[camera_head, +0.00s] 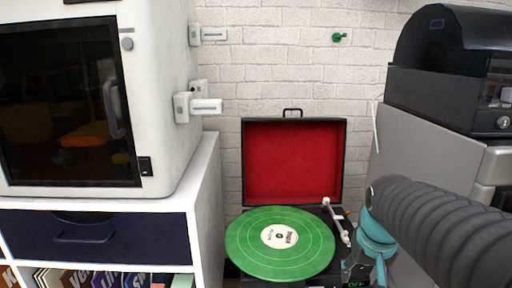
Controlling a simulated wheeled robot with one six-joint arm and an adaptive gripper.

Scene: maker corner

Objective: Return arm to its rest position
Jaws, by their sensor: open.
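My arm enters from the right edge as a dark grey ribbed sleeve with a teal joint at its left end, in front of the right side of the record player. Below the joint the arm runs down towards the bottom edge. My gripper's fingertips do not show in this view, so what they are near cannot be seen.
An open record player (294,163) with red lining bears a green record (254,261). A white cabinet (208,210) carrying a white machine (166,100) stands left. A grey cabinet (424,123) bearing a black machine (440,88) stands right. A green wall hook (339,37) hangs above.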

